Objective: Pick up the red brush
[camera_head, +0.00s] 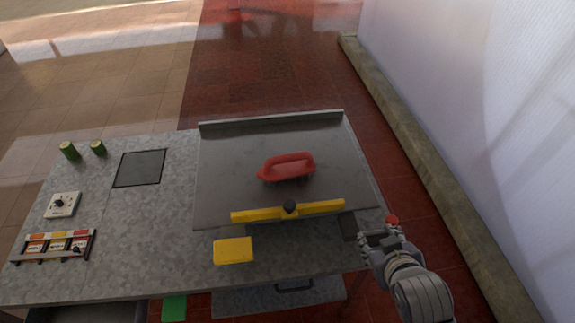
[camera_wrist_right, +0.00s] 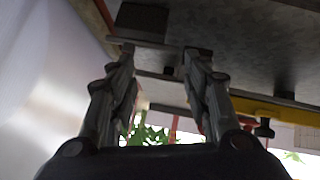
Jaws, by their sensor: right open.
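The red brush (camera_head: 287,167) lies on the dark metal plate (camera_head: 235,190) on the table, with its looped handle upward. My right gripper (camera_head: 380,238) is at the table's right front edge, to the right of and nearer than the brush, and apart from it. In the right wrist view my right gripper (camera_wrist_right: 160,60) is open, with nothing between its fingers and the table's edge beyond them. The brush does not clearly show in the wrist view. My left gripper is not in view.
A yellow bar with a black knob (camera_head: 320,211) runs along the plate's front edge. A yellow block (camera_head: 233,251) lies in front of it. Switch boxes (camera_head: 62,205) and green cylinders (camera_head: 69,151) are at the left. A white wall (camera_head: 470,110) stands at the right.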

